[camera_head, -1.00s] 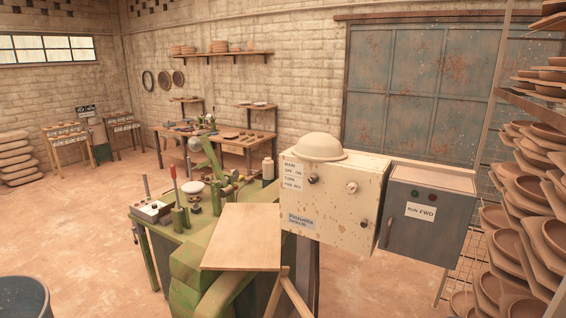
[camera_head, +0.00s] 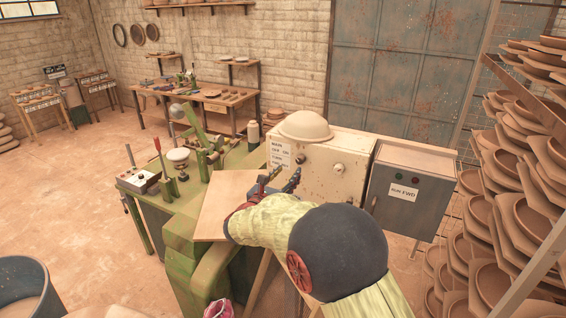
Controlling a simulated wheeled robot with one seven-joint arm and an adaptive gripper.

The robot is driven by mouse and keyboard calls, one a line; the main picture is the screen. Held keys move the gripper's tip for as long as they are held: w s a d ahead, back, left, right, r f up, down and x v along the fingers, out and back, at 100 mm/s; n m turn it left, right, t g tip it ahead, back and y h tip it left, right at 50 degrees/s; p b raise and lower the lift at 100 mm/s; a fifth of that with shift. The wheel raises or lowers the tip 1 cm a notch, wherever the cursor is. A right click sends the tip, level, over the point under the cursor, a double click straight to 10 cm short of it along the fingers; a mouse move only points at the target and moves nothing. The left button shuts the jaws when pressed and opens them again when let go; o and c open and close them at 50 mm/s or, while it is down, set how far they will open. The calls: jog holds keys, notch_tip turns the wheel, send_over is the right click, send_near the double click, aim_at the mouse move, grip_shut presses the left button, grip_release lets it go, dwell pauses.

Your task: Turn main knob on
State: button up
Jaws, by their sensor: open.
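The cream, rust-spotted control box (camera_head: 318,180) stands right of centre with a label (camera_head: 280,154) reading MAIN, OFF, ON at its upper left. The dark main knob (camera_head: 300,158) sits just right of that label; its setting is too small to tell. A second knob (camera_head: 338,168) sits further right on the same face. My gripper (camera_head: 279,178) is open and empty in front of the box, its dark fingers just below and left of the main knob in the picture. Whether it touches the box cannot be told. My arm hides the lower part of the box.
A tan hard hat (camera_head: 305,126) rests on the box. A grey cabinet (camera_head: 404,195) marked RUN FWD adjoins it on the right. A wooden board (camera_head: 222,200) and the green press (camera_head: 187,225) are to the left. Racks of clay dishes (camera_head: 500,170) stand at right.

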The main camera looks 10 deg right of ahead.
aim_at(299, 162)
jog(key=p+x, duration=0.2)
jog(key=x, duration=0.6)
jog(key=shift+s+d, duration=0.1)
jog(key=shift+c, duration=1.3)
jog(key=c, duration=0.7)
grip_shut()
